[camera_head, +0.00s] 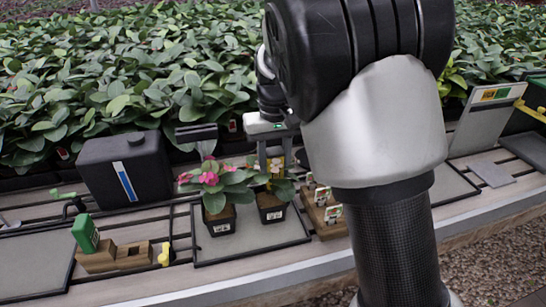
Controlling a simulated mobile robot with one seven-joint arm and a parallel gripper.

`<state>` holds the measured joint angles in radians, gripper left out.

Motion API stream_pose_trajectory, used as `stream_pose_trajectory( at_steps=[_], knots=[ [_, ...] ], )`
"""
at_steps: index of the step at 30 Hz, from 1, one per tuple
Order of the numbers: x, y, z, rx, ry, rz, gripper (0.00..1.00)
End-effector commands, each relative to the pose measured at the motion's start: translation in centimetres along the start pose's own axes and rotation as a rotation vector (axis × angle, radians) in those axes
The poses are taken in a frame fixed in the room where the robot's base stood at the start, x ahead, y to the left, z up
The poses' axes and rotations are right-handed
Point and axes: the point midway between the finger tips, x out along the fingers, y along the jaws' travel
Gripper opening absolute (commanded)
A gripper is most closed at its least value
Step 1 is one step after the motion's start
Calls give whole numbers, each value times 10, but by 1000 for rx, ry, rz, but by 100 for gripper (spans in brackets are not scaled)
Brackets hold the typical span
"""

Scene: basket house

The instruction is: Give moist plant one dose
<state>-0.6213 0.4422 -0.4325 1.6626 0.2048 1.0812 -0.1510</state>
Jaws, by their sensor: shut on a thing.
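Two small potted plants stand side by side on a grey tray (262,238). The left plant (214,186) has pink flowers and a black pot with a white label. The right plant (271,206) is leafy, also in a labelled black pot. The labels are too small to read, so I cannot tell which plant is moist. My gripper (275,158) points down just above and behind the right plant. It is shut on a small yellow thing (276,165), partly hidden by the fingers and leaves. A black tank (125,172) with a blue level strip stands at the left.
A wooden block (98,259) with a green card (85,233) and a small yellow piece (164,254) lie front left. A wooden holder with tags (327,213) stands right of the plants. Dense leafy plants (110,80) fill the back.

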Motion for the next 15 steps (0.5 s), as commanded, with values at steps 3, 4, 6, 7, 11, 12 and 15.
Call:
stream_pose_trajectory(
  at_steps=[3,4,6,7,11,12,15],
  knots=[
    [1,0,0,0,0,0,18],
    [2,0,0,0,0,0,18],
    [3,0,0,0,0,0,18],
    [3,0,0,0,0,0,18],
    [5,0,0,0,0,0,18],
    [5,0,0,0,0,0,18],
    [6,0,0,0,0,0,18]
  ],
)
